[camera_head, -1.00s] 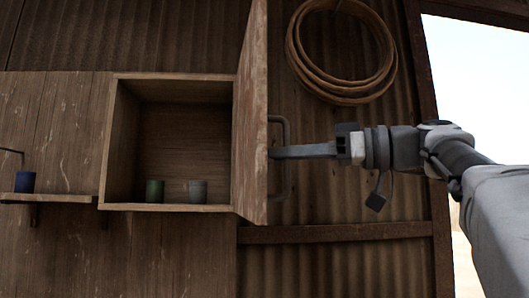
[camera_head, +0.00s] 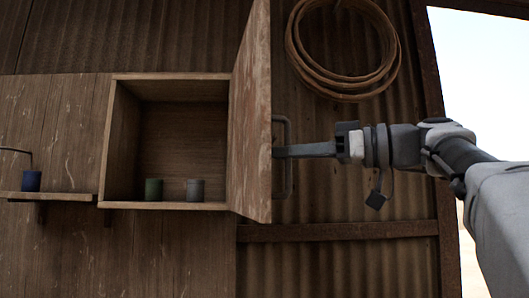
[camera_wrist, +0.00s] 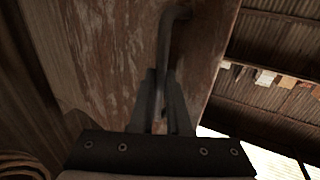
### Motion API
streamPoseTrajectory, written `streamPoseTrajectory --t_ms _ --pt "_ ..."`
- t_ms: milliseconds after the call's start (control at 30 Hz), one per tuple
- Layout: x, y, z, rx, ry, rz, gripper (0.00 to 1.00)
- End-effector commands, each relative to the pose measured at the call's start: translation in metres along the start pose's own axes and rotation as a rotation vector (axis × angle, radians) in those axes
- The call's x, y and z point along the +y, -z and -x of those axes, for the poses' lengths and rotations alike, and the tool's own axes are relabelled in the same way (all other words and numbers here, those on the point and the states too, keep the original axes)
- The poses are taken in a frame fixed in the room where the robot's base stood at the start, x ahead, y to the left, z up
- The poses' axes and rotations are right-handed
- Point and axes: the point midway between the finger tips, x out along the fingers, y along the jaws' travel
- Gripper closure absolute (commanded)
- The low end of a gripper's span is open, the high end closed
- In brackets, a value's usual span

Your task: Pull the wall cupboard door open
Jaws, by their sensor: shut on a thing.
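The wall cupboard (camera_head: 170,206) is a wooden box on the plank wall, with its front open to view. Its door (camera_head: 251,120) is hinged on the right side and stands swung wide open, jutting out from the box. A grey bar handle (camera_head: 289,160) is on the door's outer face. My gripper (camera_head: 283,152) reaches in from the right and is shut on the handle. In the wrist view the fingers (camera_wrist: 161,105) close around the handle bar (camera_wrist: 169,45), with the door face (camera_wrist: 105,50) behind.
A green cup (camera_head: 154,190) and a grey cup (camera_head: 195,190) stand inside the cupboard. A blue cup (camera_head: 31,181) stands on a small shelf (camera_head: 60,196) at the left. A coiled rope (camera_head: 345,96) hangs on the corrugated wall behind the door.

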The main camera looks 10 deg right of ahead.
Motion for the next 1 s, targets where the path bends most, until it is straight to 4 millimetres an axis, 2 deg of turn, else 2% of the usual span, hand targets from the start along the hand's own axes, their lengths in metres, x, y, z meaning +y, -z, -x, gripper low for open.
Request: streamPoseTrajectory --t_ms 267,300,433,1000 --pt "0.0007 0.0013 -0.0005 0.004 -0.003 0.0 1.0" --pt "0.0007 0.0012 -0.0005 0.003 -0.002 0.0 0.78" --pt "0.0005 0.0007 -0.0004 0.002 -0.001 0.0 0.55" --pt "-0.0029 -0.0006 -0.0019 0.0 0.0 0.0 0.55"
